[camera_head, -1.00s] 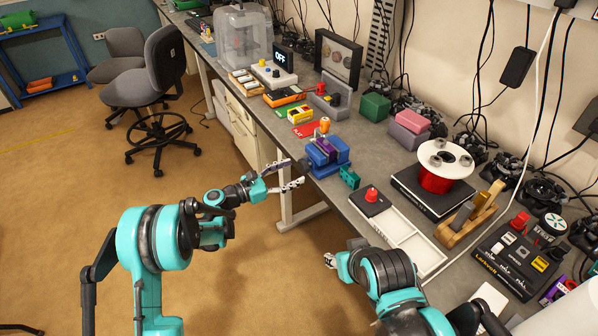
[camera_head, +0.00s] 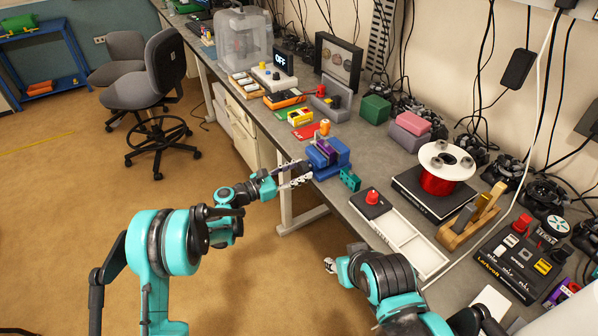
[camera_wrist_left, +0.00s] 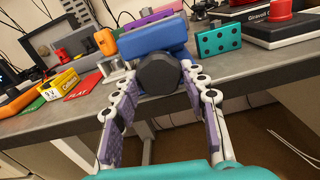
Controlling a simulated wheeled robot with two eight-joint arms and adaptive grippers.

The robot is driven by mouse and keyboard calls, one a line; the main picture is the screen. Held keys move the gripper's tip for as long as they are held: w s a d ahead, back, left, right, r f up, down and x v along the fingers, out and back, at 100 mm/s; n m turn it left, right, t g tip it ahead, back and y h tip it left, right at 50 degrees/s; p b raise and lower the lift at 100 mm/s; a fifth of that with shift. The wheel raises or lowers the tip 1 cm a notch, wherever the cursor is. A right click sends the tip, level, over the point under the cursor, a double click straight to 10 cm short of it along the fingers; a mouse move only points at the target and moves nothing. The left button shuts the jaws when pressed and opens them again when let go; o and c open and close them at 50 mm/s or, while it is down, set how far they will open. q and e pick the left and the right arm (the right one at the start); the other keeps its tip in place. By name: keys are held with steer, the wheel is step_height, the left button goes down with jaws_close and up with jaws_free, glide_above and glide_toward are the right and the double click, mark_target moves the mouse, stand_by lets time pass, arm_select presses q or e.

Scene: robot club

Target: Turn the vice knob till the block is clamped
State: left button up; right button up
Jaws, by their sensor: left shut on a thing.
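The blue vice (camera_head: 338,163) stands at the table's front edge, with a purple block (camera_head: 325,150) between its jaws. In the left wrist view the blue vice body (camera_wrist_left: 152,38) faces me, the purple block (camera_wrist_left: 150,16) shows above it, and the dark round vice knob (camera_wrist_left: 160,73) sticks out towards me. My left gripper (camera_head: 303,172) is shut on the knob, a finger on each side of it, also in the left wrist view (camera_wrist_left: 161,85). Whether the jaws press on the block cannot be told. My right gripper (camera_head: 330,265) is low, off the table edge; its opening is unclear.
A teal block with holes (camera_head: 350,180) stands right of the vice. A black box with a red button (camera_head: 371,202) and a white tray (camera_head: 412,245) lie further right. A red card (camera_head: 305,131) and a yellow box (camera_head: 299,117) lie behind the vice.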

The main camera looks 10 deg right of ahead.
arm_select(q)
steer(key=shift+m, duration=0.3)
steer(key=m, duration=0.2)
steer(key=shift+m+b, duration=0.3)
steer(key=shift+b, duration=0.05)
steer(key=shift+w+m, duration=0.1)
steer(key=shift+m, duration=1.6)
steer(key=o, duration=1.2)
steer(key=shift+c, duration=0.2)
steer(key=shift+a, duration=0.1)
steer(key=v, duration=1.1)
steer(key=shift+a, duration=0.4)
